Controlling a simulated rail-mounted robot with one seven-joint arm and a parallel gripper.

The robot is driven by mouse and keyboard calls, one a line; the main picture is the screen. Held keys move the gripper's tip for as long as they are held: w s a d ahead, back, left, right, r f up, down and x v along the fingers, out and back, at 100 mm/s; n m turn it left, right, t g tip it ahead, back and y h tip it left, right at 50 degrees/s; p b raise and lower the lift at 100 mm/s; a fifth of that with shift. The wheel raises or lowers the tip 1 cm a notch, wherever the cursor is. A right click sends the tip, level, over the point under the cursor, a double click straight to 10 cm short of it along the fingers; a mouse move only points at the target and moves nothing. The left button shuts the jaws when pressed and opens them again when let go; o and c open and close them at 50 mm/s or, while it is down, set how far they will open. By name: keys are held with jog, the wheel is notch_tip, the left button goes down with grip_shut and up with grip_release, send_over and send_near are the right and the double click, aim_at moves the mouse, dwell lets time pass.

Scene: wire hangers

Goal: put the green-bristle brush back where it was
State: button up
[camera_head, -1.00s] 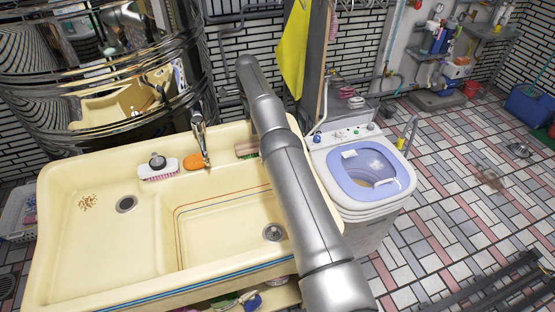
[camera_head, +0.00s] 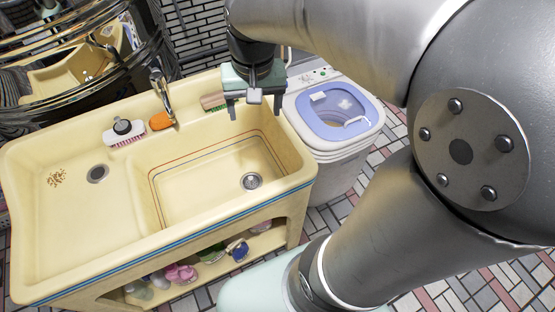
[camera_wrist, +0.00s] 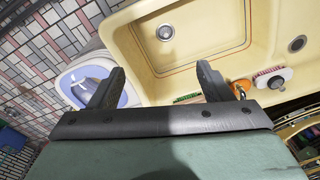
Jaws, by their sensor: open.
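The green-bristle brush (camera_head: 213,101), with a brownish back and green bristles, lies on the sink's back ledge, right of the faucet. In the wrist view, its green bristles (camera_wrist: 187,98) show between my fingers, low near the gripper's edge, and the rest is mostly hidden. My gripper (camera_head: 255,108) is open and empty, pointing down above the back right part of the cream sink (camera_head: 60,225). It appears just right of the brush in the head view. Both fingers also show apart in the wrist view (camera_wrist: 161,70).
A pink-bristle brush with a dark knob (camera_head: 124,136) and an orange soap or sponge (camera_head: 160,121) sit on the ledge left of the faucet (camera_head: 161,92). A washing machine (camera_head: 340,110) stands right of the sink. Several items lie on the shelf below.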

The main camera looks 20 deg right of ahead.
jog(key=s+f+n, duration=0.2)
jog(key=s+f, duration=0.4)
jog(key=s, duration=0.5)
jog(key=shift+s+n+b, duration=0.25)
jog(key=shift+n+b, duration=0.15)
jog(key=shift+b, duration=0.05)
